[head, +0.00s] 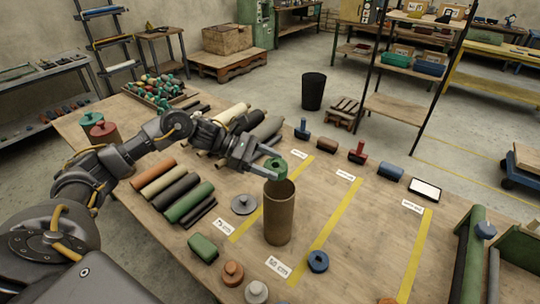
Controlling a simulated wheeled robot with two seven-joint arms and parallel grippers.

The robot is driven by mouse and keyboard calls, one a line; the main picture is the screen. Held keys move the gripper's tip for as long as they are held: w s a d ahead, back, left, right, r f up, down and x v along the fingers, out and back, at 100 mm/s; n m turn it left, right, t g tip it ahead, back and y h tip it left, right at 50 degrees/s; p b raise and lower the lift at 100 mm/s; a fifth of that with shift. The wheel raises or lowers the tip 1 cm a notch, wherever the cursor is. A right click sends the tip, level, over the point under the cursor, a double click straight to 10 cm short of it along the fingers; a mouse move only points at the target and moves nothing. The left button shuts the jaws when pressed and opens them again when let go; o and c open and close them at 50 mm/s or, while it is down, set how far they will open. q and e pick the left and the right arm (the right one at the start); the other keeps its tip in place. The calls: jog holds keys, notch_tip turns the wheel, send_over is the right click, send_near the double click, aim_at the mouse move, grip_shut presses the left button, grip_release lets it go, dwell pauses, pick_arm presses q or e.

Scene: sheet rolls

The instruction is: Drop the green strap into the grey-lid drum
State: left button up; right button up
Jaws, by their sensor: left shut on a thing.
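My left gripper (266,173) reaches in from the left and is shut on the green strap (277,165), a small ring-like coil. It holds the strap above the mouth of an open brown drum (278,218) standing upright on the table. The strap looks to be over the far part of the drum's rim; I cannot tell the exact height gap. A grey lid (243,204) with a knob lies flat on the table just left of the drum. The drum's inside is mostly hidden. My right gripper is out of view.
Several rolls (178,191) lie left of the drum, and a green block (202,248) lies nearer. Yellow tape lines (328,229) cross the table (375,225), mostly clear to the right.

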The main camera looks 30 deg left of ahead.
pick_arm(q)
jog(key=shift+s+f, duration=0.15)
jog(key=shift+f, duration=0.1)
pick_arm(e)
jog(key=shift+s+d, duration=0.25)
pick_arm(q)
jog(key=o, duration=1.1)
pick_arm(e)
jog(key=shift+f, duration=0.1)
pick_arm(q)
jog(key=shift+a+b, duration=0.4)
jog(key=b+v, duration=0.4)
jog(key=v, duration=0.6)
jog(key=shift+b, duration=0.35)
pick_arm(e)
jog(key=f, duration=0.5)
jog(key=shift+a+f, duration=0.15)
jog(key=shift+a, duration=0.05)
